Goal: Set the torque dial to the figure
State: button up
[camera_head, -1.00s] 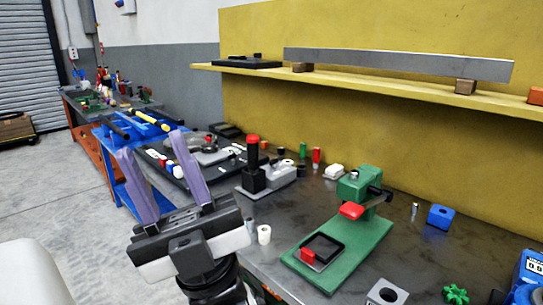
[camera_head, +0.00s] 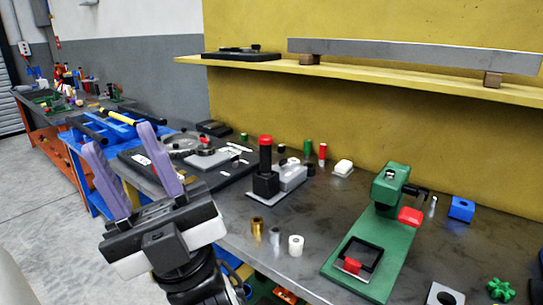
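My gripper (camera_head: 119,140) is raised at the left, in front of the bench. Its two purple fingers are spread apart, and nothing shows between them. I cannot identify the torque dial or its figure for certain. A round grey fixture (camera_head: 181,146), with a dial-like ring, sits on a black plate behind and right of the fingers, apart from them. The gripper body hides part of the bench's near edge.
The dark bench (camera_head: 318,213) carries a green press (camera_head: 388,187), a red-topped black post (camera_head: 265,157) and brass, steel and white cylinders (camera_head: 257,227). A yellow shelf (camera_head: 352,78) runs above. Open floor (camera_head: 52,195) lies left.

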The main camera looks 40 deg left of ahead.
aim_at(282, 164)
jog(key=j, duration=0.5)
jog(key=k+j, duration=0.15)
jog(key=j, duration=0.35)
jog(key=i+j, duration=0.65)
jog(key=i, duration=0.25)
